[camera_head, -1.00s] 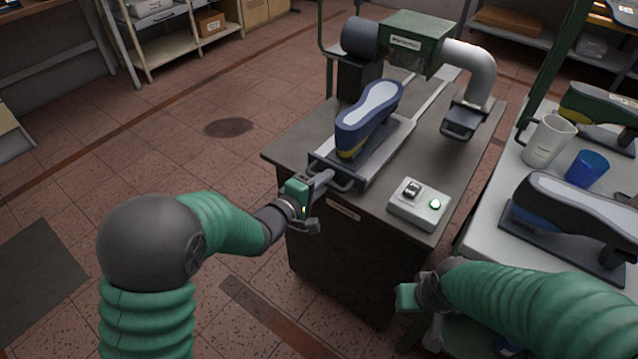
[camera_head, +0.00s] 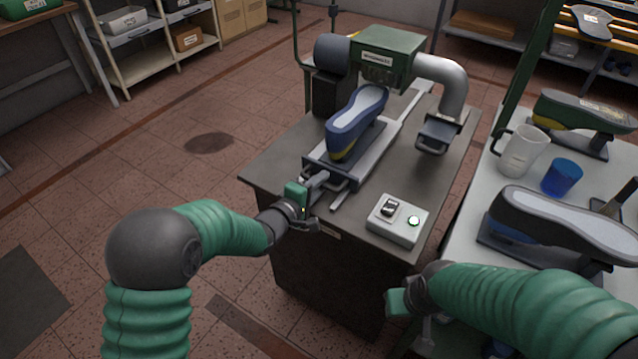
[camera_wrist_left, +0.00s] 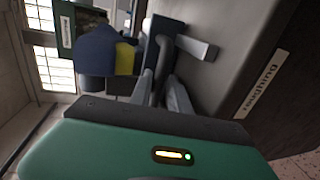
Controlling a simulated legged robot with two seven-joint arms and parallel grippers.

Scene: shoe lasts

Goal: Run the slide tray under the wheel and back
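The slide tray (camera_head: 368,168) lies on the machine's rails (camera_head: 413,108) and carries a blue last with a grey sole (camera_head: 356,122) and a yellow band. The tray's front end is near the bench's front edge. My left gripper (camera_head: 315,184) is at the tray's front handle; in the left wrist view the dark handle bar (camera_wrist_left: 164,50) runs between its fingers, which look closed on it. The wheel is not clearly visible; the green machine head (camera_head: 388,55) stands behind the last. My right gripper (camera_head: 402,305) hangs low in front of the bench, its fingers mostly hidden.
A control box (camera_head: 397,220) with a green-lit button sits on the bench right of the tray. A grey duct with a hood (camera_head: 438,133) stands at the right. The side table holds a white jug (camera_head: 523,150), a blue cup (camera_head: 561,177) and other lasts (camera_head: 565,225).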

